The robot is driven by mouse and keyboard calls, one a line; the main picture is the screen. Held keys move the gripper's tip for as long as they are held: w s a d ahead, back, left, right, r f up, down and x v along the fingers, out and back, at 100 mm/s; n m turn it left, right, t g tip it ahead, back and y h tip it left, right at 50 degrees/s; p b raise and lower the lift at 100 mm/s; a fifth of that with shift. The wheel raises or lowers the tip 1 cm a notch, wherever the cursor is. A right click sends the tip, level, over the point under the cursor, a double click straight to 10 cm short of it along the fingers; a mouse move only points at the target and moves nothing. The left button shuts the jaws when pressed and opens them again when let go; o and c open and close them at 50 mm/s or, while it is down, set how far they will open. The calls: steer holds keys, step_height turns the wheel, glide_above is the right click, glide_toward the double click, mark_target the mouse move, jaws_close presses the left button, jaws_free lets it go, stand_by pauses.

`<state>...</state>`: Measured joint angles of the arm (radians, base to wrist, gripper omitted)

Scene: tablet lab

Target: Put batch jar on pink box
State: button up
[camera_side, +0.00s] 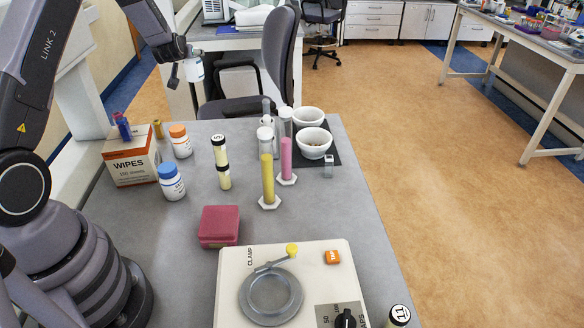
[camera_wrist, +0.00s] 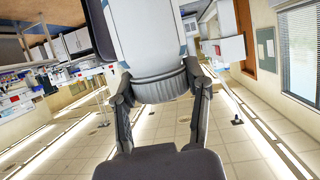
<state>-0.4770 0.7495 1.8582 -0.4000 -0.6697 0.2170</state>
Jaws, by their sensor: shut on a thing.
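My gripper (camera_side: 180,72), at the upper left of the side view, is shut on a white jar (camera_side: 194,70) and holds it in the air beyond the table's far left part. In the wrist view my two fingers (camera_wrist: 160,112) close around the jar (camera_wrist: 150,35), which shows a white body and a grey ribbed end. Its label cannot be read. The pink box (camera_side: 219,226) sits closed on the grey table, left of centre, with nothing on its top. The held jar is well apart from the box.
White jars with orange (camera_side: 180,141) and blue (camera_side: 171,182) lids stand beside a wipes box (camera_side: 131,160). Stacked vials (camera_side: 221,161) and yellow (camera_side: 267,181) and pink (camera_side: 287,161) cylinders stand behind the pink box. A clamp machine (camera_side: 320,272) lies in front. A chair (camera_side: 270,62) is behind.

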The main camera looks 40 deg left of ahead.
steer(key=s+d+f+m+t+h, duration=0.1)
steer(key=s+d+m+t+h, duration=0.15)
steer(key=d+m+h, duration=1.45)
steer(key=s+d+m+g+h, duration=0.5)
steer(key=s+d+m+g, duration=0.45)
steer(key=s+d, duration=1)
steer(key=shift+n+g, duration=0.5)
steer(key=shift+n, duration=0.45)
steer(key=f, duration=0.4)
steer(key=s+a+f, duration=0.1)
steer(key=f, duration=0.8)
steer(key=shift+s+a+f, duration=0.15)
steer(key=shift+f, duration=0.2)
steer(key=shift+f, duration=0.15)
steer(key=o, duration=1.2)
